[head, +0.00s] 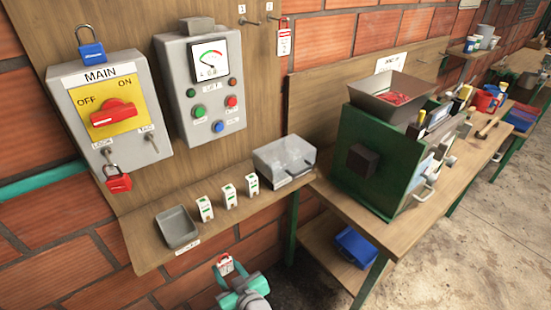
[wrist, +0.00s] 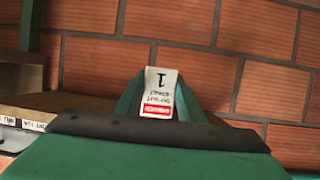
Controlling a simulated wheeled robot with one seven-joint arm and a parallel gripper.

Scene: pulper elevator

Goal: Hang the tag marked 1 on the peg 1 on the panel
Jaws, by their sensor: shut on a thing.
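My gripper (head: 228,272) is low in front of the shelf at the bottom of the head view, shut on a small white tag (head: 225,263) with a red band. In the wrist view the tag (wrist: 160,88) is between the green fingers of my gripper (wrist: 158,100), and its 1 appears upside down. Peg 1 (head: 252,21) sticks out of the wooden panel (head: 262,75) at the top, beside a small label 1, and looks bare.
A grey switch box (head: 75,95) with padlocks and a gauge box (head: 185,95) are on the panel's left. The shelf below holds a grey tray (head: 177,228), several small white blocks and a metal box (head: 284,160). A green machine (head: 375,150) stands at right.

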